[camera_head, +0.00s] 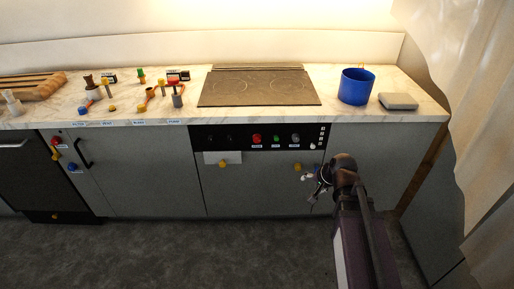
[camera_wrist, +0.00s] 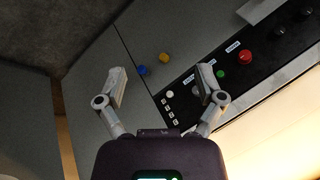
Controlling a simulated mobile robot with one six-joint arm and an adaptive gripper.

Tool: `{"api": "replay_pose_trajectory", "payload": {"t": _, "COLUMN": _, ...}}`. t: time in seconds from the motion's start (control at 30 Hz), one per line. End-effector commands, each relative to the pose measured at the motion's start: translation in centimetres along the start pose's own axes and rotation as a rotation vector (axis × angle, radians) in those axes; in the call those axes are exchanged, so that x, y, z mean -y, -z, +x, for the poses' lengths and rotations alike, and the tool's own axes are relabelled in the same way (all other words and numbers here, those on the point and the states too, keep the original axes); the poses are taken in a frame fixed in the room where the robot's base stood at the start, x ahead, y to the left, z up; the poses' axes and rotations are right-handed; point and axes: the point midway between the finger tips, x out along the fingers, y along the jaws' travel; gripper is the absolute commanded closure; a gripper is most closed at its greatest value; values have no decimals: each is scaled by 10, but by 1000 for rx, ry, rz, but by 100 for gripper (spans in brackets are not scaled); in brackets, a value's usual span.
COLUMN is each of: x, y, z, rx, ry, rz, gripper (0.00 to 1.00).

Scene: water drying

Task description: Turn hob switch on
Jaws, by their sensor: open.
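The hob (camera_head: 260,88) is a dark flat plate set into the counter. Below it a black control panel (camera_head: 233,138) carries a red knob (camera_head: 256,139), a green knob (camera_head: 277,139), a grey knob (camera_head: 295,138) and a white knob (camera_head: 313,146); I cannot read which label names the hob switch. In the wrist view the red knob (camera_wrist: 246,57), green knob (camera_wrist: 220,73) and white knob (camera_wrist: 170,94) show. My gripper (camera_head: 318,184) is open and empty, in front of the cabinet below the panel's right end. In the wrist view its fingers (camera_wrist: 163,84) stand wide apart; the right finger covers part of the panel.
A blue pot (camera_head: 356,87) and a grey box (camera_head: 398,101) stand right of the hob. Several small tools and a wooden board (camera_head: 35,86) lie at the left of the counter. Yellow knobs (camera_head: 297,167) stick out of the drawer front. A curtain (camera_head: 485,120) hangs at right.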

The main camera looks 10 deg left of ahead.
Motion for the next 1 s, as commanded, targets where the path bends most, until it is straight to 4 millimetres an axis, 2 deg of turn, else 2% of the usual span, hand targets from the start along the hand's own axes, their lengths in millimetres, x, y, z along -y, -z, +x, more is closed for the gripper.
{"api": "replay_pose_trajectory", "payload": {"t": 0.03, "x": 12, "y": 3, "z": 22, "rx": -26, "ry": 60, "rz": 47, "gripper": 13}}
{"api": "replay_pose_trajectory", "payload": {"t": 0.1, "x": 33, "y": 8, "z": 37, "rx": -59, "ry": 146, "rz": 124, "gripper": 13}}
{"api": "replay_pose_trajectory", "payload": {"t": 0.3, "x": 88, "y": 21, "z": 71, "rx": -120, "ry": 394, "rz": 371, "gripper": 13}}
{"api": "replay_pose_trajectory", "payload": {"t": 0.5, "x": 134, "y": 33, "z": 97, "rx": -135, "ry": 636, "rz": 651, "gripper": 13}}
{"api": "replay_pose_trajectory", "payload": {"t": 0.7, "x": 167, "y": 44, "z": 119, "rx": -108, "ry": 862, "rz": 957, "gripper": 13}}
{"api": "replay_pose_trajectory", "payload": {"t": 1.0, "x": 194, "y": 54, "z": 157, "rx": -10, "ry": 1158, "rz": 1457, "gripper": 13}}
